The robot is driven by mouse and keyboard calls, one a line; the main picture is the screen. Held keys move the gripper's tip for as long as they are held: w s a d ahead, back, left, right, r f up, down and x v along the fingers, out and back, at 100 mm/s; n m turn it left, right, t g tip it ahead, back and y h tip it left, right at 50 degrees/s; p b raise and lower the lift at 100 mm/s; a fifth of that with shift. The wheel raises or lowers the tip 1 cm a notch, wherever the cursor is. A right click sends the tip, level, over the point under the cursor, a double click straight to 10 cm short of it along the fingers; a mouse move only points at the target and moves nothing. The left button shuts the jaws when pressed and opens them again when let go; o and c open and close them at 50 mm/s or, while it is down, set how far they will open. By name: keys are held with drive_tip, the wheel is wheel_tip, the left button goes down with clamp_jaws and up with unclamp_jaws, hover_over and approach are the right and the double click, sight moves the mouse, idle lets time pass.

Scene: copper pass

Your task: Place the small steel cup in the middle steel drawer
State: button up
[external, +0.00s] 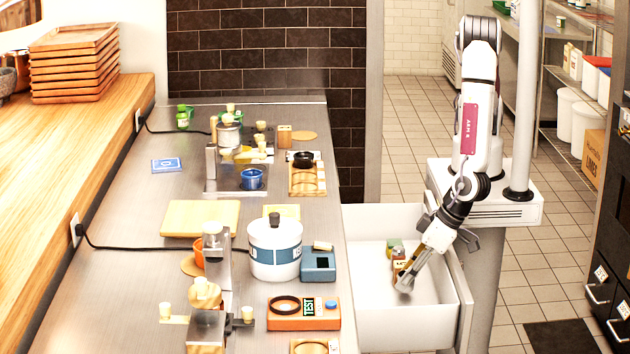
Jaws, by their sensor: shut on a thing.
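The open drawer (405,332) is pulled out from the right side of the steel counter, and its inside looks white. My gripper (407,276) reaches down into it from the upper right, with its fingertips low inside. It is shut on a small grey thing, which looks like the small steel cup, though the fingers hide most of it. I cannot tell whether the cup touches the drawer floor. Several small green, yellow and brown items (396,250) lie in the drawer just behind and left of my fingertips.
The drawer walls surround my gripper; the front part of the drawer floor is clear. On the counter (140,290) to the left stand a white and blue pot (275,262), a blue-grey box (318,265) and an orange tester (303,314). Black cables cross the counter.

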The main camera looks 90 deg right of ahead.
drive_tip(key=shift+f, duration=0.35)
drive_tip(key=o, duration=1.1)
drive_tip(key=shift+r, duration=0.15)
drive_tip(key=shift+s+r, duration=0.1)
drive_tip(key=shift+r, duration=0.6)
drive_tip(key=v, duration=1.1)
drive_tip(key=shift+s+r, duration=0.2)
drive_tip(key=shift+w, duration=0.1)
